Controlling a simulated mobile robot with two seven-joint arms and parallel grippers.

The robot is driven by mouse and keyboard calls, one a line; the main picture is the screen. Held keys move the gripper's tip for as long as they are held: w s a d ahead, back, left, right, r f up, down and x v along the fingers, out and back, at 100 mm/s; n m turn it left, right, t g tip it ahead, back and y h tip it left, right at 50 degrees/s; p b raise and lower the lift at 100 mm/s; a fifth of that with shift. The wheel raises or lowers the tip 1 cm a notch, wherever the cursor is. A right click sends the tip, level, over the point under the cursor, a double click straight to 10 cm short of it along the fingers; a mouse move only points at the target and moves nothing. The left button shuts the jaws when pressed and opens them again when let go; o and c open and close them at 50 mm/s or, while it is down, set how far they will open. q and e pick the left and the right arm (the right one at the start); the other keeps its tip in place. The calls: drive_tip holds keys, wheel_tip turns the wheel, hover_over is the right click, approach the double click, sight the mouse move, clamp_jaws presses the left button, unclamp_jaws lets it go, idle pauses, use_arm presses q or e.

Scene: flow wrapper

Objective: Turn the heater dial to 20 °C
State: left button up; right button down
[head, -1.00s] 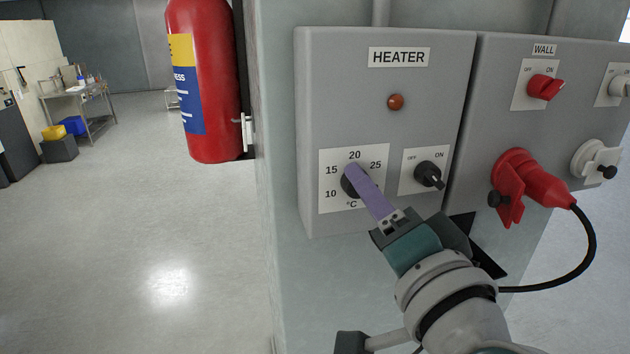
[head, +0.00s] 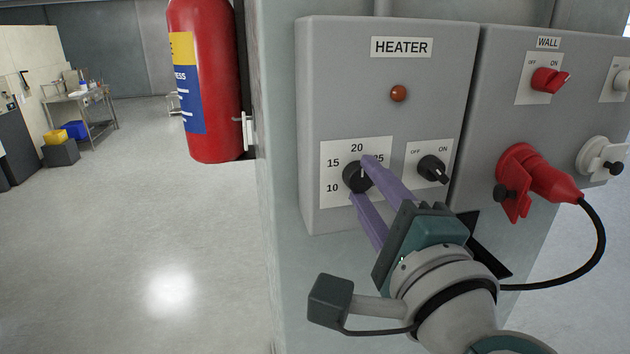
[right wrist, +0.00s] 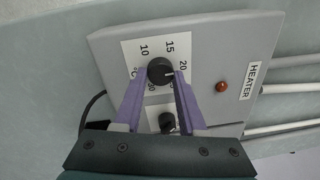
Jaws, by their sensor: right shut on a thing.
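The heater dial (head: 357,177) is a black round knob on a white scale plate (head: 331,203) marked 10, 15, 20 and 25 °C, on the grey heater box. Its white mark points up close to the 20 in the head view. In the right wrist view the dial (right wrist: 160,71) has its mark pointing right, near the 20. My right gripper (head: 362,178) is shut on the dial, one purple finger on each side. The upper finger partly covers the 25 in the head view. My left gripper is not in view.
The heater's black off/on switch (head: 432,168) is close to the right of the fingers. The box labelled WALL, with a red plug (head: 537,175) and black cable (head: 597,245), stands further right. A red fire extinguisher (head: 207,85) hangs at the left.

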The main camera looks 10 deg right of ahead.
drive_tip(key=shift+m, duration=0.3)
drive_tip(key=shift+c, duration=2.4)
unclamp_jaws()
drive_tip(key=s+b, duration=0.3)
drive_tip(key=s, duration=0.7)
drive_tip(key=shift+f, duration=0.25)
